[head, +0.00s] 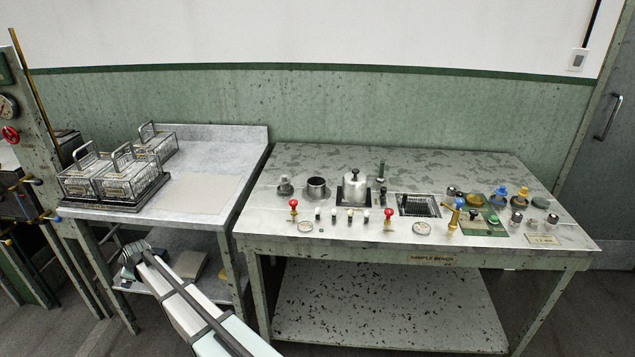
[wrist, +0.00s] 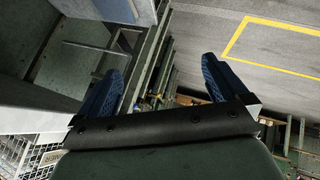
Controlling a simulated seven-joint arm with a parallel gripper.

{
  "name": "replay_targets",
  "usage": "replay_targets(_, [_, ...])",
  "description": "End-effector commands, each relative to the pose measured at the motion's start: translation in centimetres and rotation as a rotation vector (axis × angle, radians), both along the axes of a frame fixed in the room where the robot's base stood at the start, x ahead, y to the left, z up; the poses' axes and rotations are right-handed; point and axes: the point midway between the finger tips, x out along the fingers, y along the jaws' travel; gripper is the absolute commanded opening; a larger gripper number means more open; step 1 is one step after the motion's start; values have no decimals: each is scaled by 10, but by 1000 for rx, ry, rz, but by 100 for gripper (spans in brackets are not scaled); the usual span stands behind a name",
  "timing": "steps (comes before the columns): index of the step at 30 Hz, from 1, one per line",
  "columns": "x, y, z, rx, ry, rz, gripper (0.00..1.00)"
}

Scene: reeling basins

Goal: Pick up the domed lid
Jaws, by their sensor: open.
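A silver, round-shouldered vessel with a dark top knob (head: 355,188) stands upright on a dark square base on the sample bench. It is the most dome-like thing in the head view; I cannot tell whether its top is a separate lid. A smaller grey knobbed piece (head: 285,187) sits farther left, with an open dark pot (head: 317,187) between them. My gripper (wrist: 163,65) is open in the wrist view, its blue-padded fingers apart with nothing between them. No domed lid shows in the wrist view. My arm is low in front of the left table, away from the bench items.
Red-knobbed pieces (head: 293,206) (head: 388,214) stand near the bench's front edge. A dark grated recess (head: 418,205) and several small coloured fittings fill the right side. Wire baskets (head: 127,180) stand on the left table (head: 205,194). The sample bench (head: 450,163) is clear towards its back.

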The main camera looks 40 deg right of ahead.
Motion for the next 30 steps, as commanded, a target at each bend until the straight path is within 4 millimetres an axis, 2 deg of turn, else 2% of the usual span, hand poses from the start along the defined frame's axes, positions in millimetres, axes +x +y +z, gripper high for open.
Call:
replay_targets(1, [22, 2, 26, -12, -43, 18, 100])
replay_targets(4, [51, -4, 73, -51, -112, 53, 100])
replay_targets(7, [75, -30, 120, -111, -164, 77, 100])
replay_targets(8, [81, -42, 133, -136, -172, 83, 100])
replay_targets(10, [91, -81, 163, -200, -181, 91, 100])
replay_targets(12, [95, -129, 186, -271, -167, 94, 100])
replay_targets(15, [92, -193, 209, -356, -127, 99, 100])
replay_targets(20, [76, -293, 236, -464, -32, 116, 100])
replay_targets(24, [52, -375, 252, -528, 70, 148, 100])
replay_targets(26, [39, -409, 257, -546, 117, 168, 100])
replay_targets(30, [4, -483, 269, -569, 225, 223, 100])
